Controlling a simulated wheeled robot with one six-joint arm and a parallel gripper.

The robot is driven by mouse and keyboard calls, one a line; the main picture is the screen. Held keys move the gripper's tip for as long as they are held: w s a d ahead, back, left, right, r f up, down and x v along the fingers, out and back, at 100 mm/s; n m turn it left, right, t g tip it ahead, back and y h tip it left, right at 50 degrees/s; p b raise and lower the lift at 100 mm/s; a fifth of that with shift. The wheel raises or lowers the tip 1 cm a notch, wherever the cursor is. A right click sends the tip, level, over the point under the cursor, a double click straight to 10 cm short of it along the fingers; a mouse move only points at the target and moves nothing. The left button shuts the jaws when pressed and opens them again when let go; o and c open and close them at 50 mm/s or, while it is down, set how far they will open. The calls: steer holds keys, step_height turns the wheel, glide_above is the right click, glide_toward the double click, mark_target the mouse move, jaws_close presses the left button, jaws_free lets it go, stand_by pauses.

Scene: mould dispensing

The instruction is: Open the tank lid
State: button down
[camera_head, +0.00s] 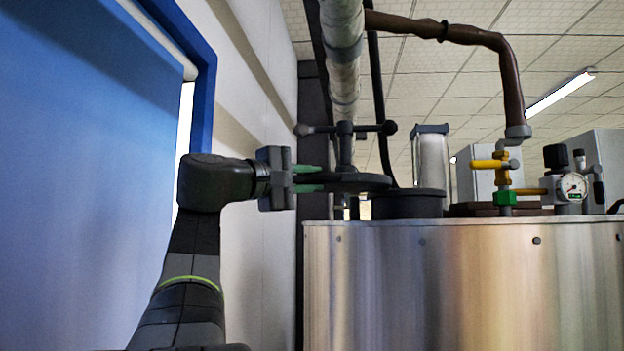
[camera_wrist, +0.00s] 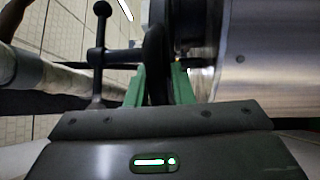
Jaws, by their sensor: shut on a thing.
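The tank lid (camera_head: 345,182) is a dark round disc with a crossbar handle (camera_head: 345,129) above it. It is roughly level, above and to the left of the dark round neck (camera_head: 408,204) on the steel tank (camera_head: 460,285), overlapping it only partly in the picture. My gripper (camera_head: 312,178) reaches from the left with its green fingers above and below the lid's left rim, shut on it. In the wrist view the lid (camera_wrist: 156,45) stands edge-on between the green fingers of my gripper (camera_wrist: 158,72), with the handle (camera_wrist: 100,50) at left. The neck's inside is hidden.
A pale vertical pipe (camera_head: 343,60) runs close behind the handle. A clear cylinder (camera_head: 432,158), yellow valve (camera_head: 490,165) and pressure gauge (camera_head: 573,186) stand to the right on the tank top. A blue panel (camera_head: 85,150) is at left.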

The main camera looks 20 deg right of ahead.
steer(key=shift+s+r, duration=0.3)
steer(key=shift+r, duration=0.2)
steer(key=c, duration=1.5)
jaws_free()
steer(key=shift+d, duration=0.1)
steer(key=shift+o, duration=0.2)
steer(key=shift+s+d+f, duration=0.1)
steer(key=shift+d+f, duration=0.05)
steer(key=shift+d, duration=0.05)
steer(key=shift+a+f, duration=0.1)
steer(key=shift+f, duration=0.05)
steer(key=shift+a+f+b, duration=0.15)
steer(key=shift+a+b, duration=0.15)
steer(key=shift+a, duration=0.25)
steer(key=b+v, duration=0.2)
steer(key=v, duration=1)
steer(key=shift+s+a, duration=0.25)
steer(key=shift+w+d, duration=0.1)
